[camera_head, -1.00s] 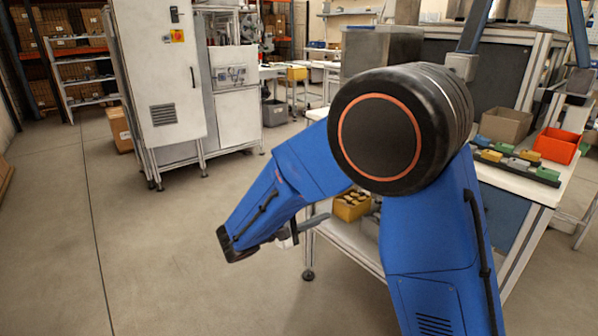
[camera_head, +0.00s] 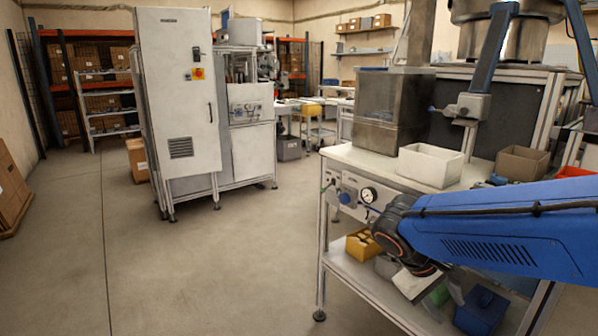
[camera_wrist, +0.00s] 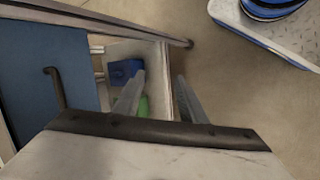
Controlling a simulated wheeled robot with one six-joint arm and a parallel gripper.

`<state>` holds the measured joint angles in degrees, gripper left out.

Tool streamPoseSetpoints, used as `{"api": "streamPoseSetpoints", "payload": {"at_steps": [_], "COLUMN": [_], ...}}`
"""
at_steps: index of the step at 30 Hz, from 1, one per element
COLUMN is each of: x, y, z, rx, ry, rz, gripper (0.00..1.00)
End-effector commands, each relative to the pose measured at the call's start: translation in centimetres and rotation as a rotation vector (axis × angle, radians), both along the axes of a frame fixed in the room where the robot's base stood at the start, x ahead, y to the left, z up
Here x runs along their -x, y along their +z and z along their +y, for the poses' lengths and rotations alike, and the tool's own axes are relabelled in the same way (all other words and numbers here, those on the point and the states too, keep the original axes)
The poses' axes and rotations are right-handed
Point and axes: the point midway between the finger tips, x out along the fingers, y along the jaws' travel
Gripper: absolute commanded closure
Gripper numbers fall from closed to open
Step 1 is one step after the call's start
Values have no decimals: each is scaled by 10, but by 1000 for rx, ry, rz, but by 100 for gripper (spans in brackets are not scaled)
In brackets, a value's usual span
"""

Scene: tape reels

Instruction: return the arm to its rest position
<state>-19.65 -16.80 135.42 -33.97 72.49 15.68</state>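My blue arm (camera_head: 510,230) comes in from the right edge of the head view, with its dark joint in front of the workbench. My gripper (camera_wrist: 159,76) shows in the wrist view with its two grey fingers apart and nothing held between them. It points down, with a blue bin (camera_wrist: 122,70) and part of a green bin in view beyond the fingers. In the head view the fingers are hard to make out near the lower shelf; a pale part of my wrist shows below the dark joint.
The workbench (camera_head: 350,157) carries a white bin (camera_head: 430,165), a beige bin (camera_head: 522,162) and a metal box (camera_head: 392,105). Its lower shelf (camera_head: 345,268) holds a yellow bin (camera_head: 364,243) and a blue bin (camera_head: 481,310). A tall cabinet (camera_head: 180,95) stands left. Open floor (camera_head: 200,275) lies in front.

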Motion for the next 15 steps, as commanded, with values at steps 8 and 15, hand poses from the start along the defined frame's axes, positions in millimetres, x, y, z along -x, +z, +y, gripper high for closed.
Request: {"api": "streamPoseSetpoints", "payload": {"at_steps": [8, 15], "x": [54, 86], "y": [-3, -1], "z": [-1, 10], "rx": [-265, -466], "ry": [-86, -139], "rz": [-107, -246], "gripper": [62, 62]}}
